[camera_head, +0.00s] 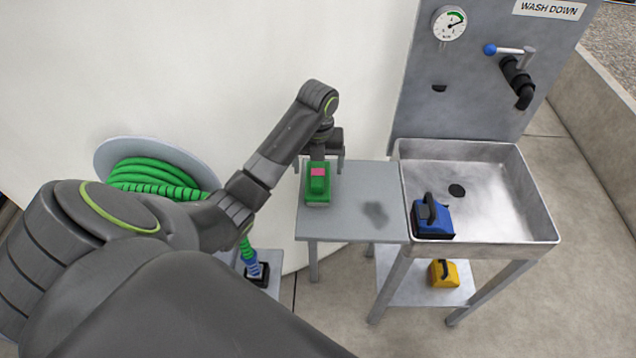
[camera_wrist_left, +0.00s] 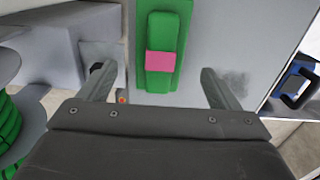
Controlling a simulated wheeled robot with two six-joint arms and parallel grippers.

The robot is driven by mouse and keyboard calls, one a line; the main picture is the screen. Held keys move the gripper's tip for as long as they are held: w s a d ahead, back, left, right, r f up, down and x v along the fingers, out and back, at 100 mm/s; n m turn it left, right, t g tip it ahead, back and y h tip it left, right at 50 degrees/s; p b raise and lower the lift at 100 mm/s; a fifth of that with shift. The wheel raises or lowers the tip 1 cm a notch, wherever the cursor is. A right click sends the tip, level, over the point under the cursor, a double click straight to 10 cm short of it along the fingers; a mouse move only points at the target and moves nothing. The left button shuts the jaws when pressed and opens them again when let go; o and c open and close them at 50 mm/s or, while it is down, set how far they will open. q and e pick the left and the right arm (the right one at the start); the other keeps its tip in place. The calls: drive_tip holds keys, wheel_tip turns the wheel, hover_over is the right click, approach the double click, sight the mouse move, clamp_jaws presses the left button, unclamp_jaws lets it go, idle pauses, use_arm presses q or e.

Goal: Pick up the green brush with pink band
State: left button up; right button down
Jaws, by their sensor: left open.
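The green brush (camera_head: 318,190) with a pink band on its handle lies on the left part of the grey side table (camera_head: 352,222). My left gripper (camera_head: 325,166) is open above the table, at the far end of the brush. In the left wrist view the green brush (camera_wrist_left: 165,75) lies ahead of the gripper (camera_wrist_left: 160,92), between the lines of its two spread fingers, with the pink band facing up. The fingers look apart from the brush. Part of its far end is hidden by the gripper in the head view. My right gripper is not in view.
A steel sink (camera_head: 500,190) stands right of the table, with a blue brush (camera_head: 432,218) at its front left corner. A yellow brush (camera_head: 444,273) sits on the shelf below. A green hose reel (camera_head: 150,172) is at left, before a white wall.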

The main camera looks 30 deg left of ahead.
sight(318, 173)
use_arm(q)
drive_tip(key=shift+f, duration=0.55)
wheel_tip(318, 173, down, 2)
drive_tip(key=shift+f+b, duration=0.1)
drive_tip(key=shift+b, duration=1.05)
drive_tip(key=shift+f+p, duration=0.3)
drive_tip(key=shift+f, duration=1.1)
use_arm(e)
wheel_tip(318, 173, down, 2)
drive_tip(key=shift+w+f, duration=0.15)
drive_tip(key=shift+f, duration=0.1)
